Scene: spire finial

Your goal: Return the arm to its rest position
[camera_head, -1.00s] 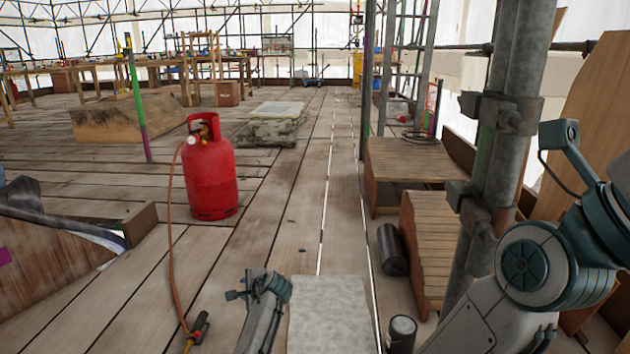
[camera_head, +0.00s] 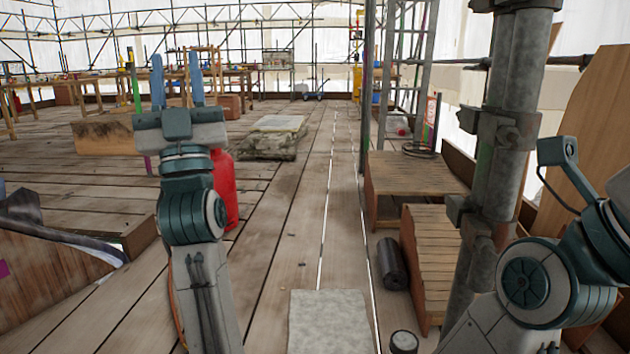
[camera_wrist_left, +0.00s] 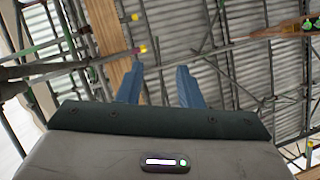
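My left arm stands raised at the left of the head view. Its gripper (camera_head: 177,80) points up with its two blue fingers apart and nothing between them. The same fingers (camera_wrist_left: 160,85) show spread and empty in the left wrist view, against scaffold poles and corrugated sheeting. My left arm hides most of a red gas bottle (camera_head: 223,190) on the plank floor. My right arm shows at the right edge of the head view, bent beside a scaffold post; its gripper is not in view.
A thick scaffold post (camera_head: 505,150) stands close to my right arm. Wooden steps (camera_head: 430,260) and a dark cylinder (camera_head: 392,263) are beside it. A pale slab (camera_head: 328,322) lies in front. A stone stack (camera_head: 270,142) stands farther back. The central plank floor is mostly clear.

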